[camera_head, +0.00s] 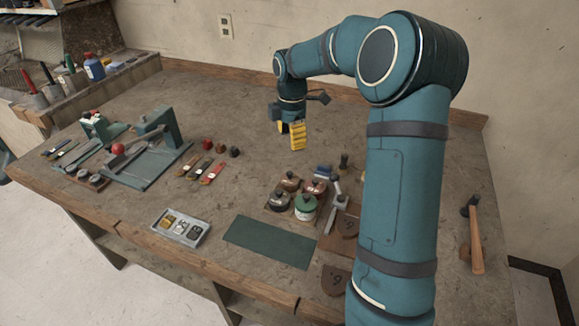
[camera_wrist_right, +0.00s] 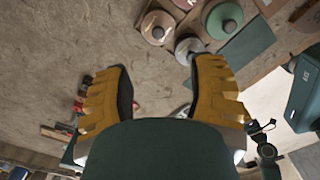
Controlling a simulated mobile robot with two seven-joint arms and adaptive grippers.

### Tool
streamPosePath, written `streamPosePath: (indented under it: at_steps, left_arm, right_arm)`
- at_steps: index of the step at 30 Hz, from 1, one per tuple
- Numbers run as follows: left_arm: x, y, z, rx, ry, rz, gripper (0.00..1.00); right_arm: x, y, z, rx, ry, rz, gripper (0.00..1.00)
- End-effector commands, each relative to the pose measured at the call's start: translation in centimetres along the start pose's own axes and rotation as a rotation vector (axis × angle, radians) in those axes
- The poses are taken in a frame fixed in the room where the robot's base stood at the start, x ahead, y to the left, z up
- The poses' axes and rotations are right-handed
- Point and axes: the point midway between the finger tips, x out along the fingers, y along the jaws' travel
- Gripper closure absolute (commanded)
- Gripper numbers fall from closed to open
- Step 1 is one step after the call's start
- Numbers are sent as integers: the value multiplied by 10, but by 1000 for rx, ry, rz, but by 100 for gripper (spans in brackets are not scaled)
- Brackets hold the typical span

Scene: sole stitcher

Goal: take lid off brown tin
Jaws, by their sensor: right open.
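Several round tins with dark-knobbed lids stand close together at the middle right of the bench in the head view. The one at the back left, with a tan-brown lid, looks like the brown tin (camera_head: 290,182); its lid is on. A tan-lidded tin (camera_wrist_right: 158,27) shows at the top of the right wrist view, but I cannot tell for sure that it is the same one. A green tin (camera_head: 305,208) stands in front. My right gripper (camera_head: 297,136), with yellow fingers, hangs above the bench behind the tins. Its fingers (camera_wrist_right: 160,95) are apart with nothing between them. My left gripper is out of view.
A green mat (camera_head: 270,242) and a grey tray (camera_head: 181,227) lie near the front edge. A hammer (camera_head: 475,237) lies at right. A green stitching fixture (camera_head: 150,155) and small coloured items stand at left. The bench between fixture and tins is mostly clear.

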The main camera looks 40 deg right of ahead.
Motion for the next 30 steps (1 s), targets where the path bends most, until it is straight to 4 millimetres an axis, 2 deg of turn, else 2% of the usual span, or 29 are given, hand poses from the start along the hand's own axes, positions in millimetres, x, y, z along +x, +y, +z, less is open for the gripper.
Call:
streamPosePath:
  at_steps: [5,12,18,26,30]
  left_arm:
    - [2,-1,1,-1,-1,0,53]
    - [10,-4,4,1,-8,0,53]
    - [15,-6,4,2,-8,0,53]
    - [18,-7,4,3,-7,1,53]
    - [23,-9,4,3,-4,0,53]
  right_arm:
    - [7,0,0,0,0,-1,43]
    - [52,-1,0,0,0,-5,43]
    - [80,0,-1,0,0,-3,43]
    - [93,0,-2,0,0,-1,43]
    - [111,1,-4,0,0,-2,43]
